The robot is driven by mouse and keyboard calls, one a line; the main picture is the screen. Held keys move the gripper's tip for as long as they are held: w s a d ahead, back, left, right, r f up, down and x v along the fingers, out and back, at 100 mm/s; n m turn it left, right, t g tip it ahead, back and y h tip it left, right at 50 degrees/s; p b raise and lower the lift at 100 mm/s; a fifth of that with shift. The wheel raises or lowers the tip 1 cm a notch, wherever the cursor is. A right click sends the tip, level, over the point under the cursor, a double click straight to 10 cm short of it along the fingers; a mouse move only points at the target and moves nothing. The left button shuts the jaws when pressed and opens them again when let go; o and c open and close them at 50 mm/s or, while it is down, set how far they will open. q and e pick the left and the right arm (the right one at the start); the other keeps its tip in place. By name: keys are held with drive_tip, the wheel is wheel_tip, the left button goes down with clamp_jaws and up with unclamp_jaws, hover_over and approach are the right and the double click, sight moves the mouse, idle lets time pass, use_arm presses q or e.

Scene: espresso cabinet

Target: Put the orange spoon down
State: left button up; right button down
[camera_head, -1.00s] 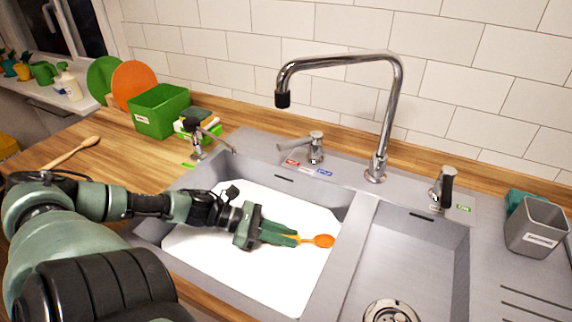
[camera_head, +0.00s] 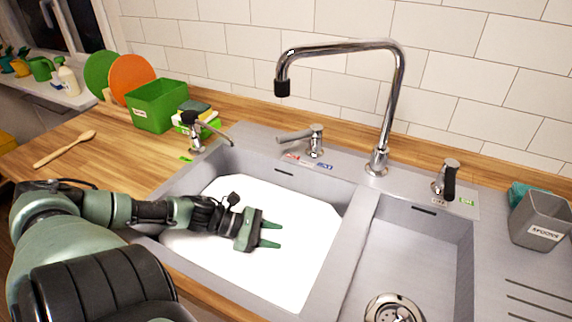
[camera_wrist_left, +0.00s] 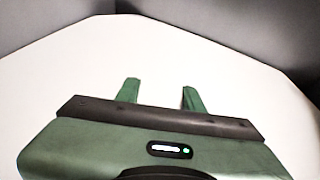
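The orange spoon is not visible in either current view. My left gripper (camera_head: 279,235) is over the white surface (camera_head: 300,275) in the left sink basin. Its two green fingers are apart with nothing between them. The left wrist view also shows the open, empty fingers (camera_wrist_left: 160,88) above plain white. I cannot tell whether the spoon is under that white surface. My right gripper is not in view.
The tall faucet (camera_head: 385,110) stands behind the basins. The right basin (camera_head: 410,250) is empty. A wooden spoon (camera_head: 62,150) lies on the left counter, near a green box (camera_head: 158,108).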

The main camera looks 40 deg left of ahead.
use_arm(q)
drive_tip(key=shift+s+r, duration=0.1)
drive_tip(key=shift+r, duration=0.2)
drive_tip(key=p+v, duration=0.3)
drive_tip(key=v, duration=0.4)
drive_tip(key=shift+a+p, duration=0.15)
drive_tip(key=shift+p, duration=0.15)
